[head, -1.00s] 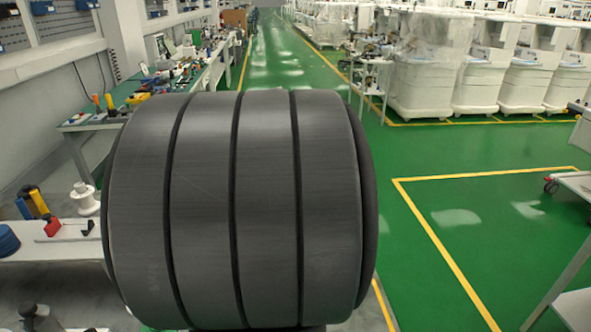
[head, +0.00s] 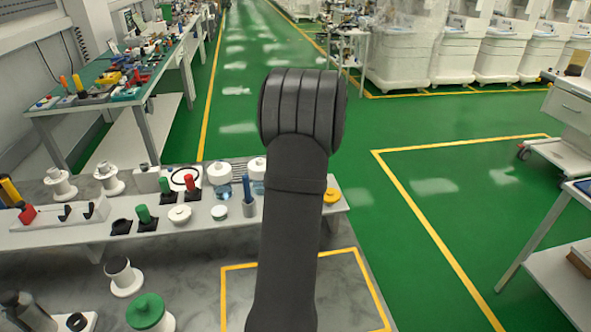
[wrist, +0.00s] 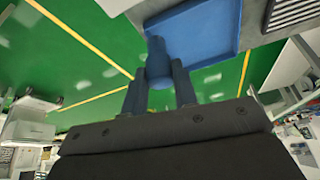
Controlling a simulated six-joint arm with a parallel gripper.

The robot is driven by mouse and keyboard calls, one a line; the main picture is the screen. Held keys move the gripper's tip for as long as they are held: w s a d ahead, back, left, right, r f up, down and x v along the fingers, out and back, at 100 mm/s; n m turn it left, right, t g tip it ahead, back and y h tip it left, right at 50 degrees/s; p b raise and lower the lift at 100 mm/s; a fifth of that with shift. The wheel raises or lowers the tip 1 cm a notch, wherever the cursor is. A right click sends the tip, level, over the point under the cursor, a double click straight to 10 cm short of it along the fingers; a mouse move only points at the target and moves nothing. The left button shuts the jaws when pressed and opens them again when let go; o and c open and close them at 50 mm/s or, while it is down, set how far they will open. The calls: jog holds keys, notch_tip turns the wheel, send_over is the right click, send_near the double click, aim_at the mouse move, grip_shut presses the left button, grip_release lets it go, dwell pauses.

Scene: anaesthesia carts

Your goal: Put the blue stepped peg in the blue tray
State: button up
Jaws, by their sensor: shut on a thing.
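My gripper (wrist: 158,70) is shut on the blue stepped peg (wrist: 157,58), which sits between its two dark fingers in the wrist view. The peg has a narrower end pointing away from the gripper and a wider part at the fingers. The blue tray (wrist: 215,45) is a flat, rimmed tray in the upper part of the wrist view. The peg's end overlaps the tray's edge in the picture; I cannot tell its height or whether they touch. In the head view my arm hides the gripper and peg.
A white shelf (head: 232,205) with spools, pegs and coloured parts stands at the lower left. A long bench (head: 105,95) with tools is behind it. A white cart (head: 573,110) stands at the right. The green floor (head: 450,190) between is clear.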

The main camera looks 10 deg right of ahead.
jog(key=shift+w+f, duration=0.3)
jog(key=shift+w+a+f, duration=1.25)
jog(key=shift+a+f, duration=0.1)
jog(key=shift+f, duration=0.45)
jog(key=shift+w+a+f, duration=1.25)
jog(key=shift+a+f, duration=0.15)
jog(key=shift+f, duration=0.35)
jog(key=shift+w+a+f, duration=1.25)
jog(key=shift+a+f, duration=0.1)
jog(key=shift+f, duration=0.45)
jog(key=shift+f, duration=0.1)
jog(key=o, duration=1)
jog(key=v, duration=1.2)
